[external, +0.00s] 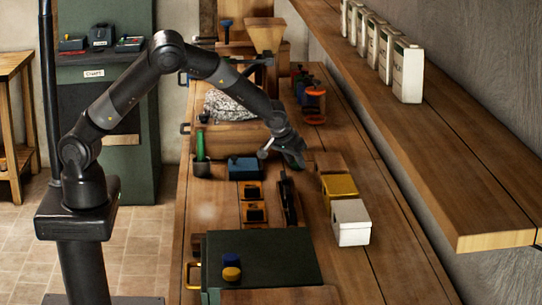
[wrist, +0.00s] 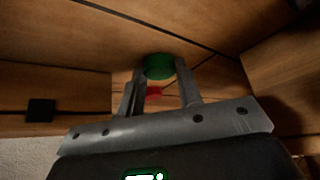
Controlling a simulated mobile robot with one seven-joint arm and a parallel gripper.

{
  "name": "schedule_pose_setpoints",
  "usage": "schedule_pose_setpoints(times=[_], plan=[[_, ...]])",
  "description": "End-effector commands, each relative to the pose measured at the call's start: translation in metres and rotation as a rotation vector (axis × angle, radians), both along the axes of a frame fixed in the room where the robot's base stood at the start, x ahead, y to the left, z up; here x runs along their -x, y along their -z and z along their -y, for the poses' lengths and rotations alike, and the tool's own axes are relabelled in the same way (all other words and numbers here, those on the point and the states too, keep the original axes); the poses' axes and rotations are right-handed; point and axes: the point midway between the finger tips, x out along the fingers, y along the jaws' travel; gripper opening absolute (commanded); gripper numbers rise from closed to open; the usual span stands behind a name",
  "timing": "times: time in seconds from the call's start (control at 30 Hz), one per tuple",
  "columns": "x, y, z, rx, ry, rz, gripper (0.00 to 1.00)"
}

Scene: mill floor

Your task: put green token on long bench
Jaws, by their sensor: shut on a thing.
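The green token (wrist: 159,66) shows in the wrist view between the tips of my two fingers, and my gripper (wrist: 161,76) is shut on it. In the external view my gripper (external: 298,160) hangs low over the middle of the long bench (external: 345,262), right of the blue box. The token cannot be made out there. I cannot tell whether it touches the bench.
A blue box (external: 246,168), yellow box (external: 338,187) and white box (external: 351,222) stand around my gripper. A dark green chest (external: 265,268) bears blue and yellow tokens. A shelf (external: 440,160) with white containers overhangs the right side. Bare planks lie at the front right.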

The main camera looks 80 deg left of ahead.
Motion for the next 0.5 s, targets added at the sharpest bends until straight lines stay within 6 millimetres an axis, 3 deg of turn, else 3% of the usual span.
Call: schedule_pose_setpoints(times=[0.17,0.2,0.5], plan=[[0.0001,0.0025,0.0001,-0.001,0.0,-0.001,0.11],[0.0,0.0031,0.0,-0.001,0.0,-0.001,0.33],[0.0,0.0026,0.0001,0.0,0.0,0.0,0.54]])
